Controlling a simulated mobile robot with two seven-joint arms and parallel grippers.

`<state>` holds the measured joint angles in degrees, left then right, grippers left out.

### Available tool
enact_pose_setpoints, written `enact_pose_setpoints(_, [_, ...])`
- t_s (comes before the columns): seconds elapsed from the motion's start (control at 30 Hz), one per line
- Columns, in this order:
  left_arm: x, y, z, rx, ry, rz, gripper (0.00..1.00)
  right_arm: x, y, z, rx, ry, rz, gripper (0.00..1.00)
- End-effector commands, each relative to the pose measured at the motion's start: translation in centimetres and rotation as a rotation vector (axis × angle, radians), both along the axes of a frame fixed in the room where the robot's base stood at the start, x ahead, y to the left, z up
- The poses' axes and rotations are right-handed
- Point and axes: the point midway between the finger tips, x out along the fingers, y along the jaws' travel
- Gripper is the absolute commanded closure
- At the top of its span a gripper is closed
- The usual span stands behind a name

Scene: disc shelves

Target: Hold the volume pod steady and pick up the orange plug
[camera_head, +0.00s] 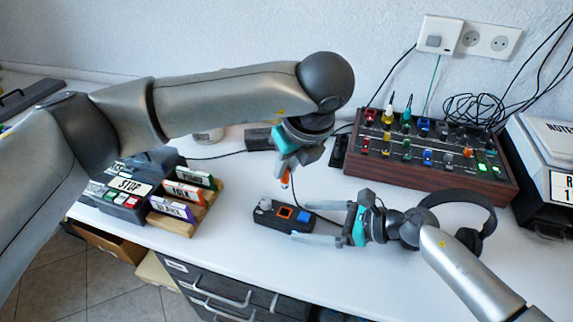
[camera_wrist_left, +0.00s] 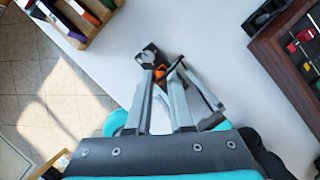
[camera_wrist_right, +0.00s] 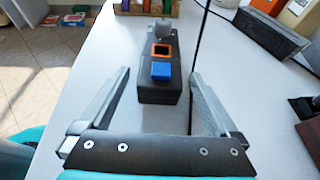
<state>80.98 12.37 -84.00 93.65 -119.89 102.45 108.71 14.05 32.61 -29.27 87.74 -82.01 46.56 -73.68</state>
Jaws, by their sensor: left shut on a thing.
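The volume pod (camera_head: 268,222) is a dark box lying on the white table, with a grey knob, an orange-rimmed square and a blue block on top. It also shows in the right wrist view (camera_wrist_right: 160,90). My left gripper (camera_head: 285,170) is above the pod, shut on the orange plug (camera_head: 284,181), which points down and is clear of the pod. In the left wrist view its fingers (camera_wrist_left: 166,95) partly hide the pod (camera_wrist_left: 148,56). My right gripper (camera_head: 318,223) is open, its fingers on either side of the pod's near end; the right wrist view shows gaps beside the pod.
A mixer panel with coloured plugs (camera_head: 430,150) stands at the back right. Headphones (camera_head: 485,225) lie behind my right wrist. A black cable runs near the pod.

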Motion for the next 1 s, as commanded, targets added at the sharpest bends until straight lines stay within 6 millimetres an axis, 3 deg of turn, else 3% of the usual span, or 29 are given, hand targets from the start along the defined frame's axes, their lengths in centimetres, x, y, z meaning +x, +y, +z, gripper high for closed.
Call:
enact_pose_setpoints(0.33, [0.0,0.0,0.0,0.000,0.000,0.000,1.00,-0.2,-0.5,0.1,-0.001,0.000,-0.001,0.00])
enact_pose_setpoints(0.73, [0.0,0.0,0.0,0.000,0.000,0.000,1.00,-2.2,-5.3,2.3,-0.003,0.001,-0.001,0.00])
enact_pose_setpoints(1.0, [0.0,0.0,0.0,0.000,0.000,0.000,1.00,-2.7,-6.4,2.9,0.000,0.000,0.001,0.00])
